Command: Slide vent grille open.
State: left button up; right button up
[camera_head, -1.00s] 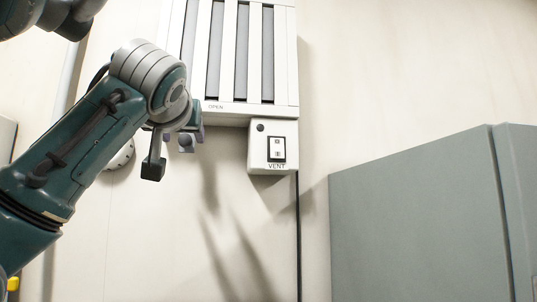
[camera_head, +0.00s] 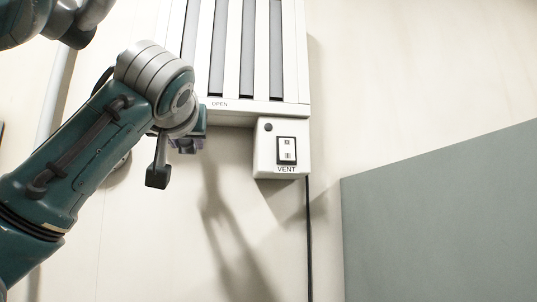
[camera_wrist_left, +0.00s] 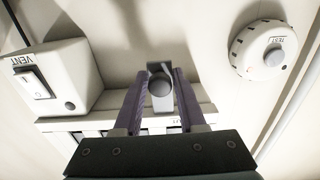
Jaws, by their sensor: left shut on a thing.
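The vent grille (camera_head: 233,50) is a white wall panel with upright white slats and grey strips between them, in the upper middle of the head view. Its lower edge carries an "OPEN" label. My left gripper (camera_head: 188,144) is just below the grille's lower left edge, partly hidden by my wrist. The grille's lower edge (camera_wrist_left: 55,124) runs behind the fingers there. My right gripper is not in view.
A white VENT switch box (camera_head: 282,165) hangs under the grille's right end, with a dark cable below. A round white dial (camera_wrist_left: 268,50) is on the wall on the other side of the knob. A grey-green cabinet (camera_head: 440,220) fills the lower right.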

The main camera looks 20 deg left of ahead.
pick_arm(q)
grip_shut()
